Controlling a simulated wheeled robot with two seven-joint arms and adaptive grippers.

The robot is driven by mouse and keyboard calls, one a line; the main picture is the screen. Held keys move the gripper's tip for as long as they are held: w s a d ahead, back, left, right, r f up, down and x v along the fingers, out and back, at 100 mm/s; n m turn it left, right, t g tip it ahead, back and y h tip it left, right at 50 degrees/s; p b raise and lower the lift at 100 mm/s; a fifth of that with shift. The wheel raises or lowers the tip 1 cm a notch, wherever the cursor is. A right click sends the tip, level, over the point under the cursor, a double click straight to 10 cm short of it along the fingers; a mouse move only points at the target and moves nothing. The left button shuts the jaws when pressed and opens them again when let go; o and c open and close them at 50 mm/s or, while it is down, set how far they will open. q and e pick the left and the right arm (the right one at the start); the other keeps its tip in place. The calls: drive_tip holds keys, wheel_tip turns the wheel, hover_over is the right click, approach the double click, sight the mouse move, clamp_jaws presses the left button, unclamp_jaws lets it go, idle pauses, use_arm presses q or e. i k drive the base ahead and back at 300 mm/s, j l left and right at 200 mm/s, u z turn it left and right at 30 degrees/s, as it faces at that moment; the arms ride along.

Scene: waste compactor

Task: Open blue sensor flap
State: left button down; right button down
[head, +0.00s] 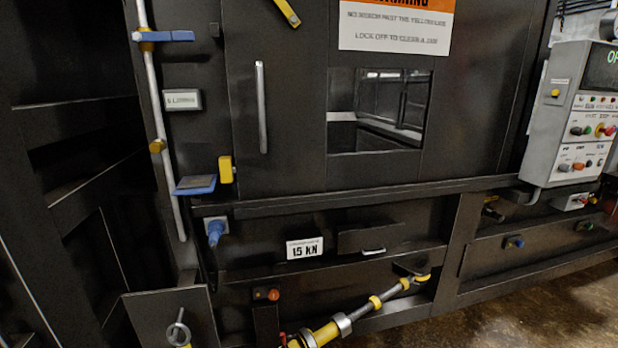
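A flat blue piece (195,184), which looks like the blue sensor flap, sits at the lower left of the dark door, beside a yellow block (226,169). It looks tilted, with a greyish face and blue rim; I cannot tell if it is open or shut. Another blue part, a lever (176,36), sticks out higher up by the grey vertical rod (158,110). A blue plug-like part (216,231) hangs just below the flat piece. Neither of my grippers is in view.
The dark door has a vertical handle (261,107) and a window (380,110). A grey control box (570,110) stands at right. A yellow-and-grey cylinder (330,330) runs along the bottom. A dark panel with a ring (178,333) juts up at lower left. Floor shows at lower right.

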sight(194, 184)
drive_tip(key=k+j, duration=0.15)
drive_tip(key=j, duration=0.2)
drive_tip(key=k+j, duration=0.2)
drive_tip(key=j, duration=0.2)
drive_tip(key=k+j+z, duration=0.1)
drive_tip(key=j, duration=0.25)
drive_tip(key=k, duration=0.05)
